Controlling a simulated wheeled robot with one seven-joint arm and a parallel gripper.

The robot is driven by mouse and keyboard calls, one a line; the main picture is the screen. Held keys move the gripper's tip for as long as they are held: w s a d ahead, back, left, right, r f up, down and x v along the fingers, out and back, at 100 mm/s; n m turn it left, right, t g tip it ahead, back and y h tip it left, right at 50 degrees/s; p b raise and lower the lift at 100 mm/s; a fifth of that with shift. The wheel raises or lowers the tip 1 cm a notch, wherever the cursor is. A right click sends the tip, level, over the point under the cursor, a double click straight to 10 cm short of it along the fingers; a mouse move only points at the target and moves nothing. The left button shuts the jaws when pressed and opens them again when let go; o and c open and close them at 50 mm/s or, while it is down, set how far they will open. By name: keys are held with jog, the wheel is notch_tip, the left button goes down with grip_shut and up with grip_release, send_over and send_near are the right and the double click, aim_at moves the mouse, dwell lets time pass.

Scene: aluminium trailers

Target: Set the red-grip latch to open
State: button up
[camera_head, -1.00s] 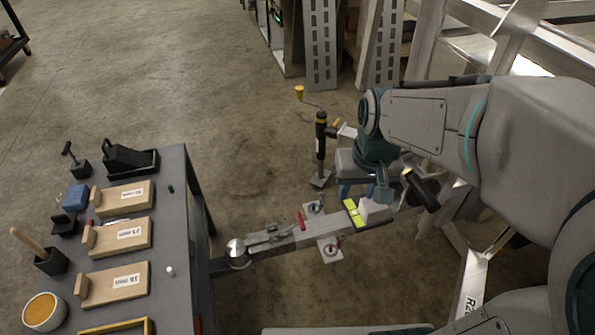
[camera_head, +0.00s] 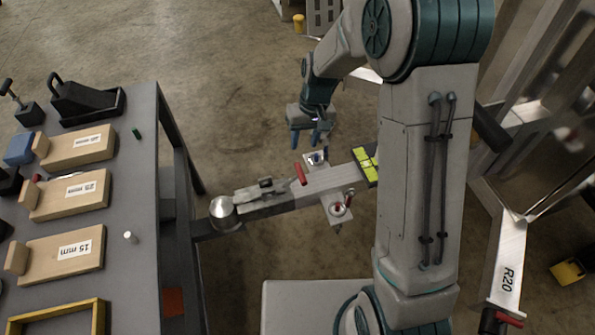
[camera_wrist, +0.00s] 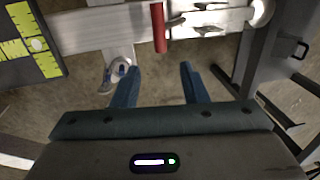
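The red-grip latch (camera_head: 300,173) sits on the aluminium drawbar (camera_head: 325,181), a little behind the round silver coupling ball end (camera_head: 223,211). Its red grip (camera_wrist: 158,27) stands across the bar in the wrist view, near the top middle. My gripper (camera_head: 306,140) is on the far side of the bar, just beyond the latch, with its blue fingers pointing down. In the wrist view my gripper (camera_wrist: 160,70) has its fingers spread apart and empty. The red grip lies ahead of the gap between them, not touching either finger.
A bracket with small fittings (camera_head: 338,206) crosses the bar, with one end (camera_wrist: 120,70) near my left finger. A yellow-and-black level-like block (camera_head: 366,166) lies on the bar. A grey table (camera_head: 140,180) with labelled wooden blocks stands left. Another red lever (camera_head: 508,320) is at lower right.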

aim_at(299, 165)
jog(key=f+b, duration=0.1)
jog(key=f, duration=0.3)
jog(key=a+f+b, duration=0.1)
jog(key=f, duration=0.3)
jog(key=a+f+b, duration=0.1)
jog(key=f+b, duration=0.1)
jog(key=f, duration=0.3)
jog(key=shift+s, duration=0.3)
grip_shut()
